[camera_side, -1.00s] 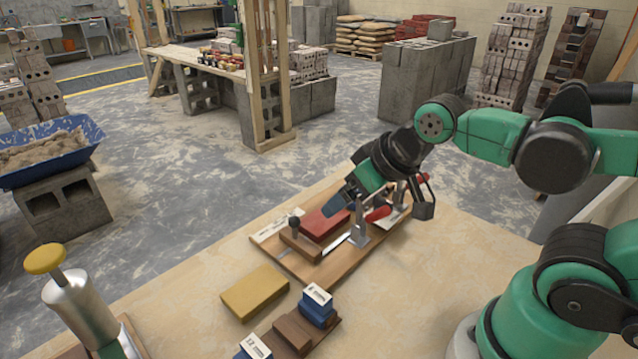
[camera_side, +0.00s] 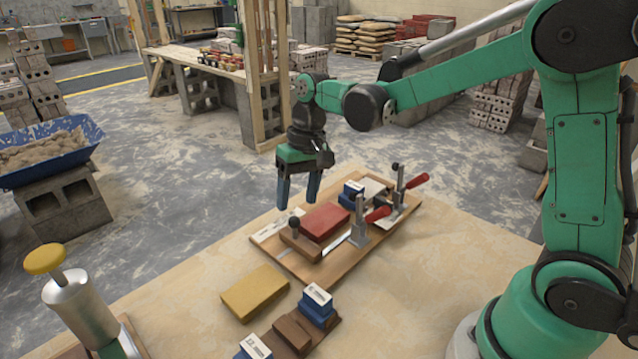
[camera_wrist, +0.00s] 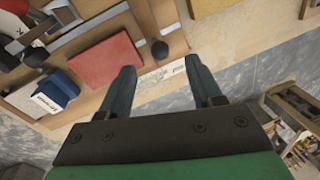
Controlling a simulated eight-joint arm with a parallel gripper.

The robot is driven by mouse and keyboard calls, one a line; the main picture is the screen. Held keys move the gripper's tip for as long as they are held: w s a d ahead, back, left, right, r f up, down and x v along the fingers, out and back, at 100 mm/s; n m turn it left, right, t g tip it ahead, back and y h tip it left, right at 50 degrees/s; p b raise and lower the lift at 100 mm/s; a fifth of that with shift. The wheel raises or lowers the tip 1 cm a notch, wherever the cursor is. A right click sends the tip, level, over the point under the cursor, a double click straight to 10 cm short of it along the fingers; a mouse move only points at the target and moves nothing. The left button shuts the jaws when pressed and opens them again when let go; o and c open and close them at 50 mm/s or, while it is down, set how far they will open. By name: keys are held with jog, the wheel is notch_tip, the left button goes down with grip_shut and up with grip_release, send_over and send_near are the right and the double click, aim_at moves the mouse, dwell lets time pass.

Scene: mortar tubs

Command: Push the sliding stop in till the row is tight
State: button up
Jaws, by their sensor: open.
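The sliding stop, a brown wooden block (camera_side: 299,243) with a black knob (camera_side: 294,222), sits at the near end of a wooden board. Its knob also shows in the wrist view (camera_wrist: 160,48). A red block (camera_side: 325,222) lies just beyond the stop, and a blue block with a white label (camera_side: 350,192) stands beyond that. I cannot tell whether these touch. My gripper (camera_side: 298,201) is open and empty, pointing down in the air near the board's far-left edge. In the wrist view its fingers (camera_wrist: 160,66) straddle a white printed strip (camera_wrist: 160,76) below.
Two toggle clamps with red handles (camera_side: 378,214) (camera_side: 417,181) stand along the board's right side. A yellow block (camera_side: 255,292) and a rack with blue and brown blocks (camera_side: 292,333) lie in front. A silver canister with a yellow knob (camera_side: 78,305) stands at the left.

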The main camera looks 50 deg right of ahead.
aim_at(295, 217)
jog(key=f, duration=0.2)
jog(key=a+f, duration=0.1)
jog(key=f, duration=0.2)
jog(key=shift+w+f, duration=0.1)
jog(key=shift+f, duration=0.15)
